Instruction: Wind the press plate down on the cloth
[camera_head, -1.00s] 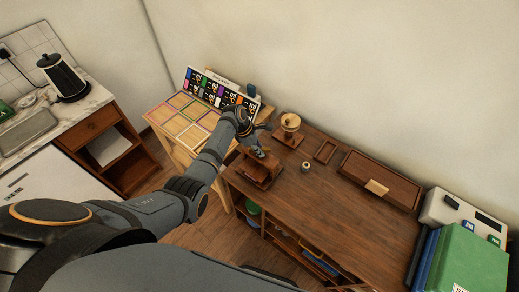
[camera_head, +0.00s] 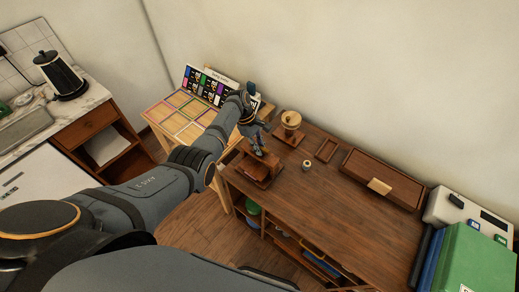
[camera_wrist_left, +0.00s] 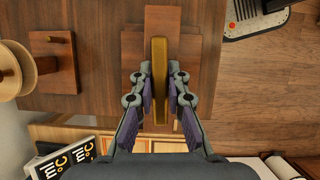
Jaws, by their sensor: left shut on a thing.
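The small wooden press (camera_head: 262,168) stands at the left end of the brown wooden table. In the left wrist view I look down on its wooden frame (camera_wrist_left: 158,20) and its brass handle bar (camera_wrist_left: 157,48). My left gripper (camera_head: 258,150) is over the press from above. In the left wrist view its two fingers (camera_wrist_left: 159,70) lie on either side of the brass bar and are shut on it. I cannot make out the press plate or the cloth under the frame and gripper. My right gripper is not in view.
A spool on a wooden stand (camera_head: 291,122) is close behind the press, right of my gripper. The table's front middle (camera_head: 320,215) is clear.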

